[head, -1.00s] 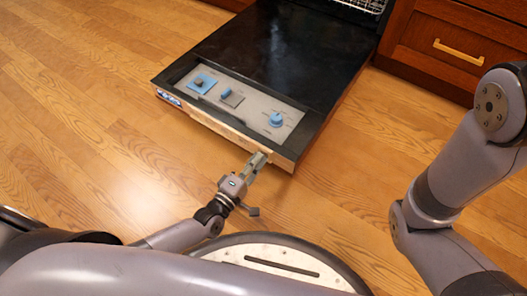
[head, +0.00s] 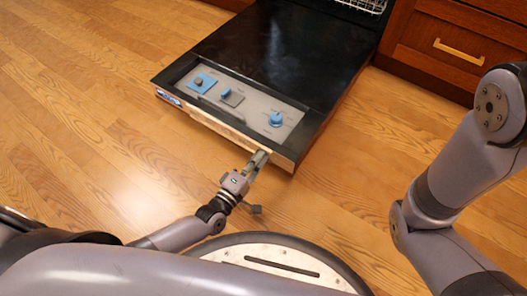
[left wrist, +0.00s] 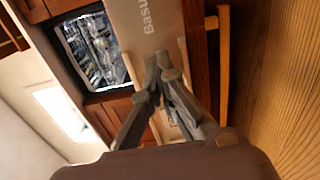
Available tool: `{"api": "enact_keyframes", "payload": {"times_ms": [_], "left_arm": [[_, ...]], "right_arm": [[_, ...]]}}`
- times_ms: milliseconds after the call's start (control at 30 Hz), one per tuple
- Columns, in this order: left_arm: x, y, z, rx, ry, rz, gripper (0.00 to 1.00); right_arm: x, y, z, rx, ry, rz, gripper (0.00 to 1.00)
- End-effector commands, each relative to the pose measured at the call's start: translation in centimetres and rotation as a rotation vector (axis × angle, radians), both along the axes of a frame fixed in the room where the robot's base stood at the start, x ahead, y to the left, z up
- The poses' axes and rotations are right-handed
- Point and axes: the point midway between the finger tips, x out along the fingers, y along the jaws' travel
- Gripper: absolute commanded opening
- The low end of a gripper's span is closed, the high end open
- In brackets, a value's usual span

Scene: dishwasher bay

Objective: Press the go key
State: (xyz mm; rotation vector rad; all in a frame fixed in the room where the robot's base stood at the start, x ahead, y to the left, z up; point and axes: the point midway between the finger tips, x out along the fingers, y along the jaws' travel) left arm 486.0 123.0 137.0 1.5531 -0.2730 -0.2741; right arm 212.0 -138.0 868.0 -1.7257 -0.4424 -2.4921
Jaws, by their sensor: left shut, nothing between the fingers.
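The dishwasher door (head: 282,62) lies open and flat in the head view. Its control panel (head: 252,107) is near the front edge. The panel carries a blue square key (head: 201,83), a grey square key with a blue piece (head: 231,97) and a round blue dial (head: 276,119). The labels are too small to read, so I cannot tell which is the go key. My left gripper (head: 262,157) is shut and empty at the door's front edge, below the dial. Its closed fingers (left wrist: 160,62) also show in the left wrist view. My right gripper is out of view.
The rack (head: 362,5) shows at the top of the head view. A wooden cabinet with a brass handle (head: 458,54) stands to the right of the door. Open wooden floor (head: 90,110) lies left of the door.

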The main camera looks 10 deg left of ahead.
Motion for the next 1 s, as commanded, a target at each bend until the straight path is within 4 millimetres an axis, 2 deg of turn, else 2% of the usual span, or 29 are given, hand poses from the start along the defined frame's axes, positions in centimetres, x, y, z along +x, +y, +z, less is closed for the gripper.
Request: {"api": "enact_keyframes", "payload": {"times_ms": [167, 800, 1000], "left_arm": [[-0.5, 0.2, 0.0, 0.001, 0.001, 0.001, 0.00], [-5.2, 1.9, 0.0, 0.000, 0.001, 0.000, 0.00], [-5.7, 2.1, 0.0, 0.000, -0.001, 0.001, 0.00]], "right_arm": [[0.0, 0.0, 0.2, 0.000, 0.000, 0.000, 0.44], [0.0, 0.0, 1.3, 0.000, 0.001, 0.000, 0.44], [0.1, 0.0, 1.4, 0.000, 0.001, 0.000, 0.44]]}}
